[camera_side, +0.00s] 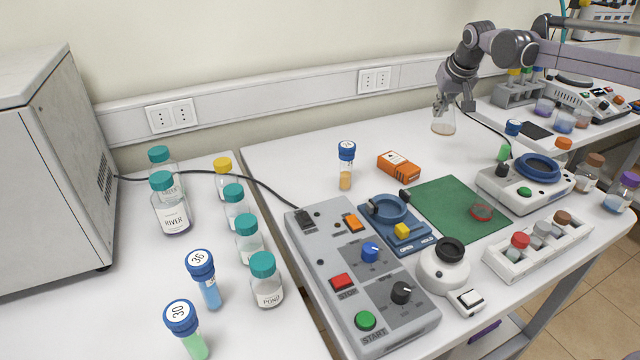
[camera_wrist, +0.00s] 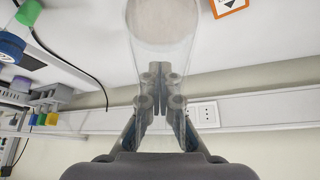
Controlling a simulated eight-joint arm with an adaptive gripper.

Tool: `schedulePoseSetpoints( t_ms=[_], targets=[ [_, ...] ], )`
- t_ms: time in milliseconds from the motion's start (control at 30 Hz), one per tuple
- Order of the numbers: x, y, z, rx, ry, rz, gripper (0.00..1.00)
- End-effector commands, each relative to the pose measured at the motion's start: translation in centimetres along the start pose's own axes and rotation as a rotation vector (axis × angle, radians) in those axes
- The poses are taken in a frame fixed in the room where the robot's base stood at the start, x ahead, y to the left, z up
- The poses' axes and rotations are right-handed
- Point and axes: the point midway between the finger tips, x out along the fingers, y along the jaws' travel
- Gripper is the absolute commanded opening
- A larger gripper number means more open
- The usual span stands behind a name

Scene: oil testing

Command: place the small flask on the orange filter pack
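The small flask (camera_side: 443,127) is clear glass with a little pale amber liquid at its bottom. My gripper (camera_side: 441,104) is shut on its upper part and holds it upright, above the rear of the table. In the wrist view the flask (camera_wrist: 162,25) stretches upward from between my fingers (camera_wrist: 160,88). The orange filter pack (camera_side: 398,165) lies flat on the white table, in front of and left of the held flask in the side view. Only a corner of the pack (camera_wrist: 229,4) shows at the top edge of the wrist view.
A blue-capped vial (camera_side: 346,168) stands left of the pack. A green mat (camera_side: 450,205) and a blue device (camera_side: 378,232) lie in front of it. A black cable and a white instrument (camera_side: 525,190) are on the right. The table behind the pack is clear.

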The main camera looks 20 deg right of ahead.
Motion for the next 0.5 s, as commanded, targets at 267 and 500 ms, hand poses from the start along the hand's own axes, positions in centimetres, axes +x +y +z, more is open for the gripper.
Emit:
schedulePoseSetpoints(
  t_ms=[267, 500],
  targets=[
    [3.6, -5.6, 0.5, -0.002, 0.0, -0.002, 0.0],
    [5.5, -8.5, 0.8, 0.0, 0.0, 0.0, 0.0]
  ],
)
